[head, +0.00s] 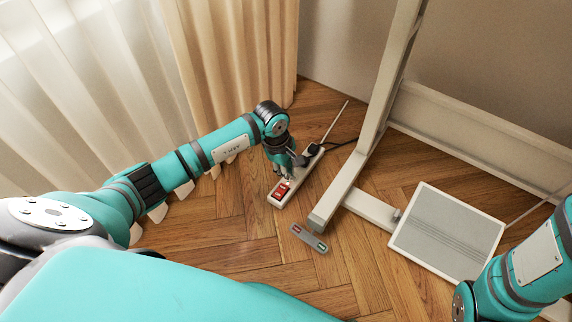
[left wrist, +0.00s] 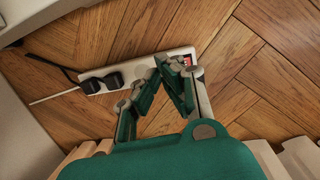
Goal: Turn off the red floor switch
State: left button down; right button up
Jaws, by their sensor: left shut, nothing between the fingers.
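A white power strip (head: 304,178) lies on the wooden floor, with a red switch (head: 282,190) at its near end. My left gripper (head: 287,175) points down over the strip, just beyond the red switch. In the left wrist view the strip (left wrist: 141,68) runs behind the fingers. Its red switch (left wrist: 187,61) shows just right of the fingertips (left wrist: 170,63) and is partly hidden by them. The fingers are closed together and empty. I cannot tell whether they touch the strip or which way the switch is tipped. My right gripper is outside the views.
A black plug (head: 313,150) with a dark cable sits at the strip's far end. A beige metal stand leg (head: 345,185) rises close on the right. A small grey plate (head: 309,238) with red and green parts and a grey-topped pedal (head: 447,232) lie nearby. Curtains (head: 235,60) hang behind.

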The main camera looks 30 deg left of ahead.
aim_at(284, 186)
pick_arm(q)
jog(key=shift+y, duration=0.4)
jog(key=f+b, duration=0.2)
jog(key=a+f+b, duration=0.1)
jog(key=f+b, duration=0.1)
jog(key=f, duration=0.1)
jog(key=w+a+f+b, duration=0.1)
jog(key=f+b, duration=0.2)
jog(key=shift+w+a+f, duration=0.1)
jog(key=shift+a, duration=0.05)
jog(key=shift+f, duration=0.1)
jog(key=shift+f+b, duration=0.4)
jog(key=shift+f, duration=0.1)
notch_tip(284, 186, up, 7)
jog(key=p, duration=0.6)
